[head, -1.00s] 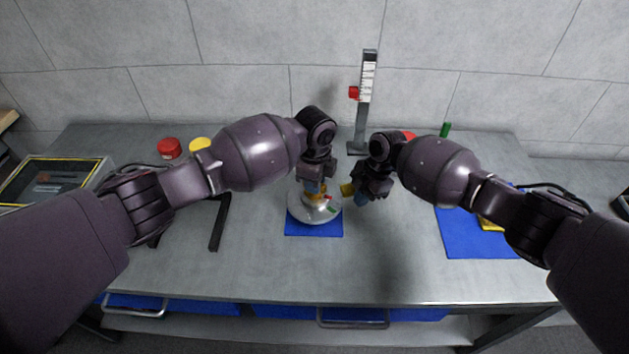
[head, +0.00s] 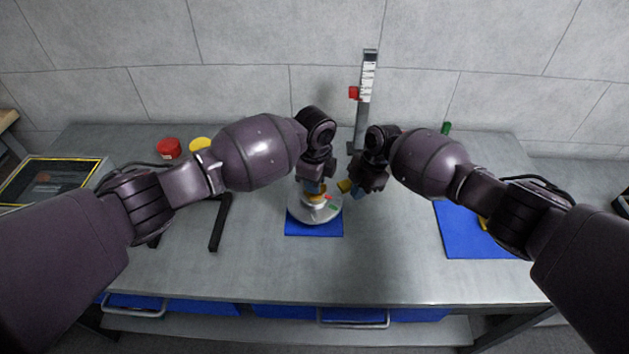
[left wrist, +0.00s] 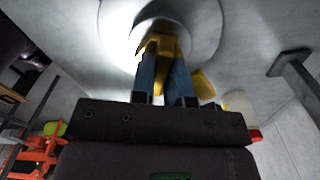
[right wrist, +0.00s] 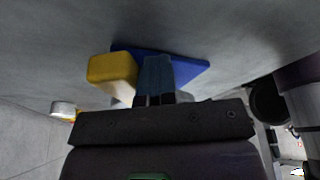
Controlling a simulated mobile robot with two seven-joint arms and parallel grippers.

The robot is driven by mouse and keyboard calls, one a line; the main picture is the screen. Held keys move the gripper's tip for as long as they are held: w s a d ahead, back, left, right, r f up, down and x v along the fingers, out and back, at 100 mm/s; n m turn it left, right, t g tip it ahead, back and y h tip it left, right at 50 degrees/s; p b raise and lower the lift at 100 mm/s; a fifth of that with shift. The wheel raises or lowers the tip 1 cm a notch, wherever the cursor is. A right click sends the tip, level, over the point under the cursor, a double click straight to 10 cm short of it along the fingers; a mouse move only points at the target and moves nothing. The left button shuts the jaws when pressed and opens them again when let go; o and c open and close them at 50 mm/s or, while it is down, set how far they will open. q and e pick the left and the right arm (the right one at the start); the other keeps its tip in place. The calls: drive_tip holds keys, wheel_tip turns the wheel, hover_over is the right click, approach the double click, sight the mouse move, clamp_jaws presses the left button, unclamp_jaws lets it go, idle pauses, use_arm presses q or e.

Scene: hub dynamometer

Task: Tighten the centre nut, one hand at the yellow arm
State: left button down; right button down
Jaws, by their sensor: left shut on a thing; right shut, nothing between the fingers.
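A round silver hub (head: 325,212) with small red and green marks stands on a blue mat. The brass-coloured centre nut (left wrist: 162,45) is at its middle. My left gripper (head: 313,187) is over the hub, its blue fingers shut on the nut, as the left wrist view shows. The yellow arm (head: 344,186) sticks out to the right of the hub; its blocky end (right wrist: 112,70) shows in the right wrist view. My right gripper (head: 358,193) is shut and empty, just right of that end. Whether it touches the end I cannot tell.
A grey post with a scale and red slider (head: 354,93) stands behind. Red (head: 168,148) and yellow (head: 200,144) round items and a black angled bar (head: 219,222) lie left. A larger blue mat (head: 465,238) lies right. The front middle of the bench is clear.

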drive_tip(key=shift+w+a, duration=0.25)
drive_tip(key=shift+w, duration=0.25)
drive_tip(key=shift+w, duration=0.15)
use_arm(q)
drive_tip(key=c, duration=1.6)
unclamp_jaws()
use_arm(e)
drive_tip(key=shift+w+a, duration=0.1)
drive_tip(key=shift+w, duration=0.05)
use_arm(q)
drive_tip(key=o, duration=1)
drive_tip(key=shift+r, duration=3.75)
drive_tip(key=shift+r, duration=0.1)
use_arm(e)
drive_tip(key=shift+r, duration=0.1)
